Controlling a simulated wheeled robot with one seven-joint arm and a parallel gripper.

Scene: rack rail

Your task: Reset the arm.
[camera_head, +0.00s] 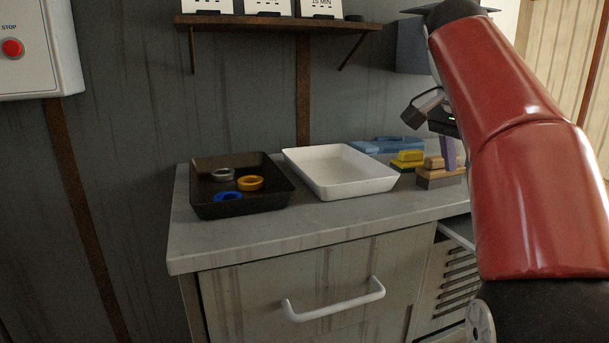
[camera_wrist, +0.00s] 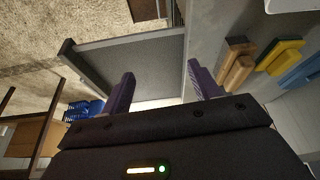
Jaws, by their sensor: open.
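My gripper (camera_wrist: 163,92) shows in the wrist view with its two purple fingers spread apart and nothing between them. In the head view my red arm covers the right side, and one purple finger (camera_head: 448,153) shows near the right end of the counter, by the wooden-handled brush (camera_head: 440,180). In the wrist view the wooden brush (camera_wrist: 236,66) lies to the right of the fingers, apart from them. The other finger is hidden in the head view.
On the counter (camera_head: 290,233) stand a black tray (camera_head: 243,210) with grey, orange and blue rings, an empty white tray (camera_head: 340,172), a yellow brush (camera_head: 406,160) and a blue item (camera_head: 376,146). A shelf (camera_head: 275,22) hangs above. A drawer handle (camera_head: 334,303) juts out in front.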

